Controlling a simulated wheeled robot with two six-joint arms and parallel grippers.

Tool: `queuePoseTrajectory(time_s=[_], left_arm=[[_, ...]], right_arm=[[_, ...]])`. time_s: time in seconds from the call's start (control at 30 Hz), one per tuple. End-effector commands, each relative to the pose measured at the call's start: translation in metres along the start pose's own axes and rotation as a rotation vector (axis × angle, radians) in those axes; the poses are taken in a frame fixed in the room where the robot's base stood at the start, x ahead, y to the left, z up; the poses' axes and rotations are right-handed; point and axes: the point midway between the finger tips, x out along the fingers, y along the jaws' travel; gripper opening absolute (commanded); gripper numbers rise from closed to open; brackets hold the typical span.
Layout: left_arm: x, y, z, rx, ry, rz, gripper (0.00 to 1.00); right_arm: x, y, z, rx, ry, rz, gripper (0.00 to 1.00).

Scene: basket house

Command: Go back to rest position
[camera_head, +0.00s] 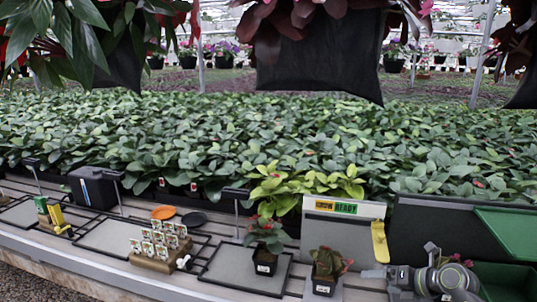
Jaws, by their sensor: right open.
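My right gripper (376,273) is at the lower right, its grey wrist reaching in from the right and pointing left. It is open, with nothing visible between its fingers. Just left of it, a small potted plant (323,287) with reddish leaves and pink flowers stands upright in a black pot with a white label. The fingers look close to this pot; I cannot tell whether they touch it. A second potted plant (265,268) with red flowers stands upright on a grey black-framed mat (222,270). My left gripper is out of view.
A grey panel with a "READY" sign (336,207) and a yellow tag (379,241) stands behind my right gripper. A green-and-black bin (507,277) is at right. Left are a wooden label block (150,264), orange (164,212) and black discs (194,220). Hanging pots (320,70) are overhead.

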Motion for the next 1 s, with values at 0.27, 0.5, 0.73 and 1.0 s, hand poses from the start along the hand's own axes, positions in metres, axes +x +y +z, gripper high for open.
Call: queuePoseTrajectory(time_s=[0.27,0.5,0.73,1.0], left_arm=[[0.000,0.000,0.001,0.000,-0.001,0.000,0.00],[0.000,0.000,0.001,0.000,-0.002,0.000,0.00],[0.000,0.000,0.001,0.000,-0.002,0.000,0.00],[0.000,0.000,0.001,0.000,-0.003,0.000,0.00]], right_arm=[[-0.021,0.071,-0.003,0.245,-0.401,0.407,0.97],[-0.077,0.075,-0.005,0.620,-0.740,0.625,0.97],[-0.128,0.032,-0.033,1.086,-1.025,0.676,0.97],[-0.160,-0.034,-0.121,1.703,-1.250,0.504,0.97]])
